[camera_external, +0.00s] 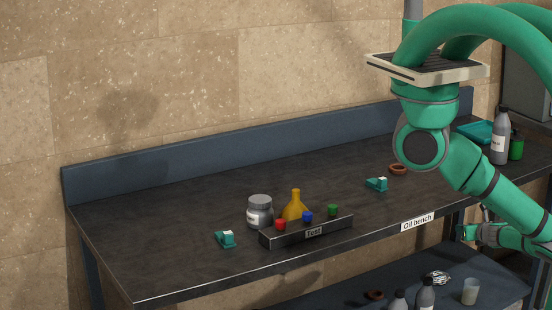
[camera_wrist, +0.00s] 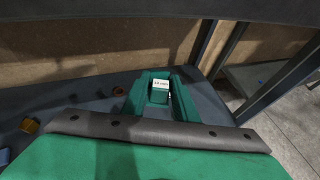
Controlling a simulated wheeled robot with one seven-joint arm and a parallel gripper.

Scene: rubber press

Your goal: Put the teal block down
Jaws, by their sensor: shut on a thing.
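My gripper (camera_wrist: 159,98) is shut on the teal block (camera_wrist: 158,94), seen in the wrist view between the two green fingers. The block has a white label on top, with small print that I cannot read for certain. In the external view my gripper (camera_external: 468,232) is at the right, below the level of the bench top and above the lower shelf (camera_external: 345,283); the held block is hard to make out there. Whether the block touches the shelf I cannot tell. Two similar teal blocks with white tops lie on the bench, one at front left (camera_external: 226,239) and one further right (camera_external: 377,184).
The lower shelf has bottles (camera_external: 425,296), a cup (camera_external: 470,291) and another brown ring (camera_external: 374,295). A bench leg (camera_wrist: 232,50) stands close in the wrist view.

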